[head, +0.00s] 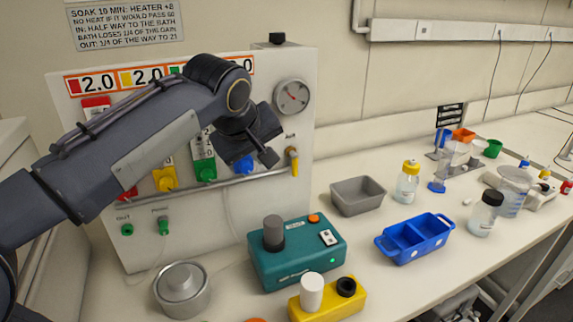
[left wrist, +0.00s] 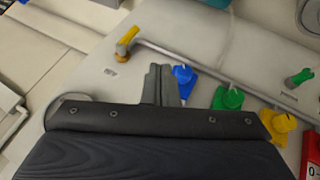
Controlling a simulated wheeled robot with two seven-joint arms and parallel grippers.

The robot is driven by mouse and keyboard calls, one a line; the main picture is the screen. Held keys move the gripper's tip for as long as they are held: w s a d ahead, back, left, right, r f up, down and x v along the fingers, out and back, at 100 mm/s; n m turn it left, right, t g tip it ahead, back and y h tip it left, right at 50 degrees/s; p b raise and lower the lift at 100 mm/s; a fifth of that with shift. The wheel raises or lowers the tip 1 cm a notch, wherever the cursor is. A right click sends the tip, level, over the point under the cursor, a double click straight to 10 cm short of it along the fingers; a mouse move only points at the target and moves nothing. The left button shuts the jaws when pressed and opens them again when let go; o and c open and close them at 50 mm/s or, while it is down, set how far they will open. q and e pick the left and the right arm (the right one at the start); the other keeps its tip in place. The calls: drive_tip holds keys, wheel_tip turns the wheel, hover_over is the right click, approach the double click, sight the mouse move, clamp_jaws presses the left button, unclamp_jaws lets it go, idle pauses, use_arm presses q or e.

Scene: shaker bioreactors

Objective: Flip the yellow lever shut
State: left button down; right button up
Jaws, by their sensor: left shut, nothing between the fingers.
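A yellow lever (head: 294,163) hangs roughly upright at the right end of the pipe on the white panel. In the left wrist view the yellow lever (left wrist: 128,36) sits on a brass fitting at the pipe's end. My left gripper (head: 268,158) is shut and empty in front of the panel, left of this lever and near the blue valve. In the left wrist view the gripper (left wrist: 160,72) points between the lever and the blue valve, apart from the lever. A yellow valve (head: 165,179) also sits farther left on the pipe. My right gripper is out of view.
The blue valve (head: 243,165) and green valve (head: 205,170) sit on the pipe (head: 222,180). A round gauge (head: 292,97) is above the lever. Below stand a teal device (head: 297,255) and a grey tray (head: 357,196). The space right of the lever is clear.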

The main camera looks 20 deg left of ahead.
sight(294, 165)
use_arm(q)
drive_tip(key=w+f, duration=0.2)
drive_tip(key=w, duration=0.1)
drive_tip(key=w+f+p, duration=0.1)
drive_tip(key=w+f, duration=0.2)
drive_tip(key=w+d+f, duration=0.1)
drive_tip(key=w+f, duration=0.2)
drive_tip(key=shift+w+p, duration=0.3)
drive_tip(key=shift+p, duration=0.1)
